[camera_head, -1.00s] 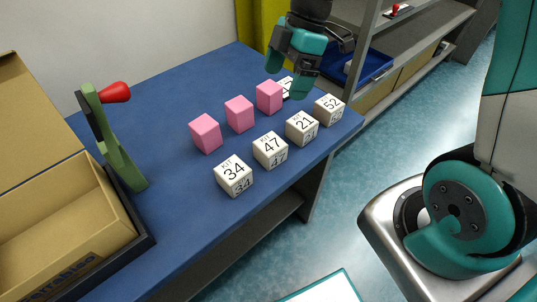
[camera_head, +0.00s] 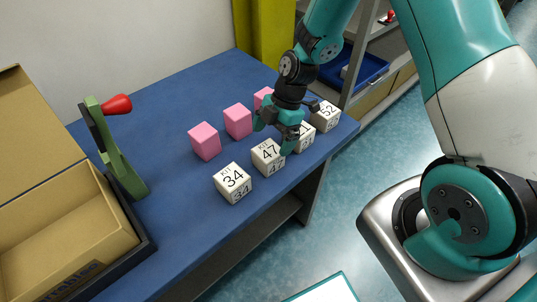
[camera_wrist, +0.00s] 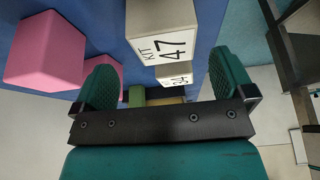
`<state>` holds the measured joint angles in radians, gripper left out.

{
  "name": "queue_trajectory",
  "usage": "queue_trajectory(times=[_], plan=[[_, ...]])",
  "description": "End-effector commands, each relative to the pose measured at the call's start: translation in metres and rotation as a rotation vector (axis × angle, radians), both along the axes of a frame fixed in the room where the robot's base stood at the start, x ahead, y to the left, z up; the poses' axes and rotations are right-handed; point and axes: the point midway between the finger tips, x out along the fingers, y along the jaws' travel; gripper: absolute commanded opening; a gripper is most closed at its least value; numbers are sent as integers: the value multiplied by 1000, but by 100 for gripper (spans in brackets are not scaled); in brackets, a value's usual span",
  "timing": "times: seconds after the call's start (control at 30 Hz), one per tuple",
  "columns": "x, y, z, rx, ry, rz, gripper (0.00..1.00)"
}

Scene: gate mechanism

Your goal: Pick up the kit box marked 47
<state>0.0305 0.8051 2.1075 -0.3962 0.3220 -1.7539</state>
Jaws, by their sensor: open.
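The kit box marked 47 (camera_head: 267,157) is a white cube with black print. It stands on the blue table in the front row, between the box marked 34 (camera_head: 232,183) and the box marked 21 (camera_head: 304,137). In the wrist view, box 47 (camera_wrist: 163,32) shows at the top, ahead of and between the fingers. My gripper (camera_head: 276,137) is open and empty, just behind and above box 47 in the head view. It also shows in the wrist view (camera_wrist: 165,82). My gripper partly hides box 21.
Pink cubes (camera_head: 204,141) stand in a row behind the white boxes. The box marked 52 (camera_head: 326,115) is at the right end. A green lever with a red knob (camera_head: 117,104) and an open cardboard box (camera_head: 60,250) are at the left. The table's front edge is close to the boxes.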

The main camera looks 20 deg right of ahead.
Motion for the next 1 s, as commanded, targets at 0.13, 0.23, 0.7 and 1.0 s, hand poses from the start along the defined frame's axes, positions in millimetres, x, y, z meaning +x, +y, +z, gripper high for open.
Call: queue_trajectory(times=[0.13,0.23,0.7,1.0], plan=[[-6,5,-13,0,6,2,100],[-10,9,-26,0,7,2,100],[-10,16,-48,0,0,0,91],[-10,16,-47,1,0,0,36]])
